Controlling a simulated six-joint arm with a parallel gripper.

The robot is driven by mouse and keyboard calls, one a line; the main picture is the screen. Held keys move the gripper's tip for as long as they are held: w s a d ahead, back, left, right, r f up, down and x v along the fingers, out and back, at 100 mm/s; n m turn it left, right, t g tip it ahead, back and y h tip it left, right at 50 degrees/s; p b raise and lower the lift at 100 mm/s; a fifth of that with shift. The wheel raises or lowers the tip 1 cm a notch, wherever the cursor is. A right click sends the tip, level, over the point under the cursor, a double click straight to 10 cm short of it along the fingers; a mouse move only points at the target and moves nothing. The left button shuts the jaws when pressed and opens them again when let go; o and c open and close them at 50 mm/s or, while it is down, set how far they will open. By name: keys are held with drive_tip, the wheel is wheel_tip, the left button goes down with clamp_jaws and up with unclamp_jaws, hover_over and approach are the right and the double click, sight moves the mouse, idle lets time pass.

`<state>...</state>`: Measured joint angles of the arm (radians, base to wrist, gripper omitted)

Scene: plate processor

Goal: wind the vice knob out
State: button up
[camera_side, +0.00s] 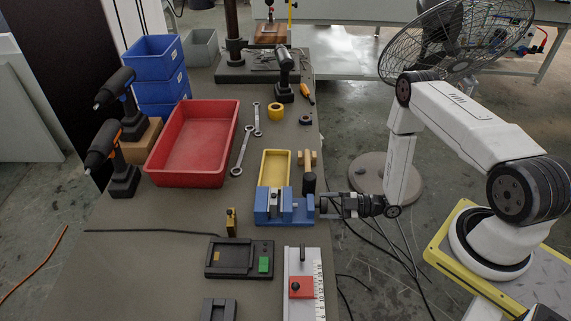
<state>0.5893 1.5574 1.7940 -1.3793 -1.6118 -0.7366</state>
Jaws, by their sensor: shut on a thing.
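I cannot tell how far the jaws stand apart.
A dark fixture with a green block (264,264) and a white ruled plate with a red block (301,288) lie in front. A red bin (235,125) stands behind left. Bench between bin and vice is mostly clear.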

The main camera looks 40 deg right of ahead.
idle(0.4)
drive_tip(key=o, duration=1.2)
drive_tip(key=shift+s, duration=0.1)
drive_tip(key=shift+v, duration=3.85)
drive_tip(key=shift+d, duration=0.1)
